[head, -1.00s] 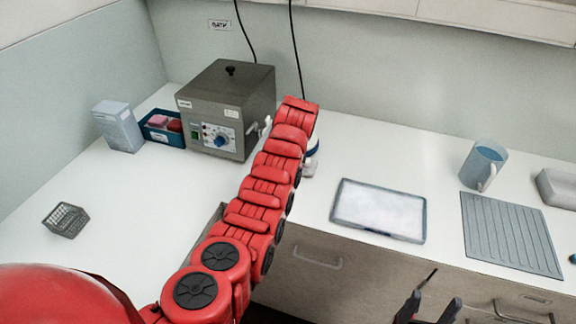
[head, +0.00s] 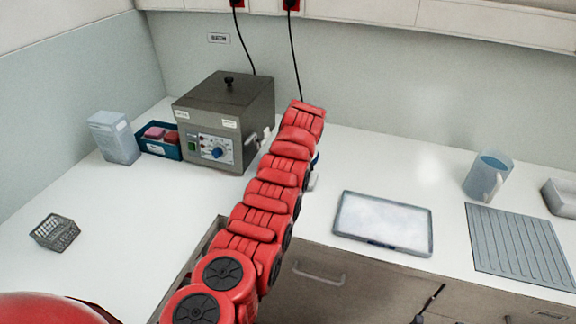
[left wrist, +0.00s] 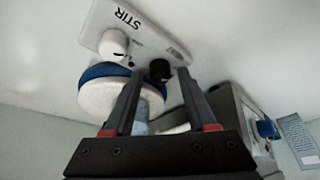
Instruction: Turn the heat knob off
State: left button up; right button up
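A white device marked STIR (left wrist: 135,30) appears tilted in the left wrist view, with a white knob (left wrist: 114,43) and a black knob (left wrist: 160,70) on its face. A round blue-and-white part (left wrist: 97,94) adjoins it. Which knob is for heat cannot be read. My left gripper (left wrist: 159,76) is open, its two fingertips around or just in front of the black knob; contact is unclear. In the head view my red left arm hides the gripper and most of this device. Only a dark tip, possibly my right gripper, shows at the bottom edge.
A grey bath box (head: 225,110) with a blue knob (head: 216,153) stands left of my arm. A blue tray (head: 158,143), pale box (head: 114,138) and wire basket (head: 55,232) are further left. A white-topped tray (head: 383,222), jug (head: 487,176) and ribbed mat (head: 520,245) lie right.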

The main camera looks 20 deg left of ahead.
dwell(0.3)
pick_arm(q)
jog(key=b+v, duration=0.3)
jog(key=v, duration=1.4)
jog(key=shift+r, duration=0.25)
